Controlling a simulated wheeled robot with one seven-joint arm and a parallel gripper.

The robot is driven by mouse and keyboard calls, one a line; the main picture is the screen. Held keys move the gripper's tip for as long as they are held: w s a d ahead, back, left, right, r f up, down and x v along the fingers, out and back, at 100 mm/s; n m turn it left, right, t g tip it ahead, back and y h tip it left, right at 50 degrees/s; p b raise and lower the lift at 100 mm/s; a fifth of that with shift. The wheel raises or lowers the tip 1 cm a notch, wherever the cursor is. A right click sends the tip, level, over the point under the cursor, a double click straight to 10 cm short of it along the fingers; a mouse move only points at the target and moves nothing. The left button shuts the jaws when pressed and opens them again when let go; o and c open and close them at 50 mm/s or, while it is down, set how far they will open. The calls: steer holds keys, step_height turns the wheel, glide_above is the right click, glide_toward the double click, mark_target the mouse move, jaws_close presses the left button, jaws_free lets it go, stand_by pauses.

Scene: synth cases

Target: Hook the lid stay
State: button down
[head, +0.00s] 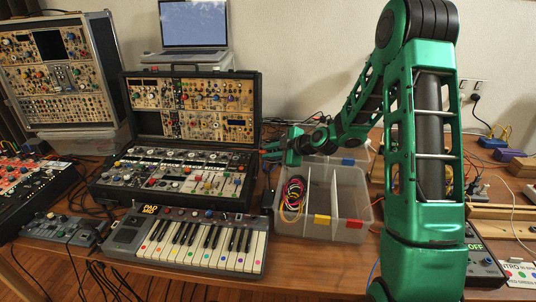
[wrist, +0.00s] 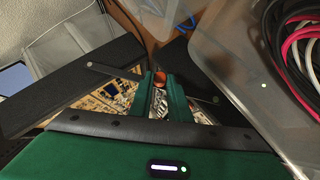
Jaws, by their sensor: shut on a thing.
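The open synth case (head: 180,183) stands on the table, its lid (head: 195,105) raised at the back. In the wrist view the lid's dark side (wrist: 70,90) is at left and the base's dark side wall (wrist: 190,80) at right. The lid stay (wrist: 112,74) is a thin dark bar running from a pivot on the lid to my gripper. My gripper (wrist: 159,80) is shut on the stay's orange end (wrist: 159,77). A small bright stud (wrist: 215,99) on the base wall is to the right, apart from that end. In the head view my gripper (head: 275,150) is at the case's right side.
A clear divided bin (head: 345,205) with cables stands just right of the case, close under my arm. A small keyboard (head: 195,240) lies in front. A laptop (head: 194,25) is behind, and another synth case (head: 60,75) stands at left.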

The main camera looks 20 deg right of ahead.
steer(key=shift+w+d+r, duration=0.1)
steer(key=shift+w+r, duration=0.1)
steer(key=shift+r, duration=0.05)
steer(key=c, duration=1.7)
jaws_free()
steer(key=shift+o, duration=0.2)
steer(key=shift+s+f, duration=0.1)
steer(key=v, duration=1)
steer(key=shift+s, duration=0.3)
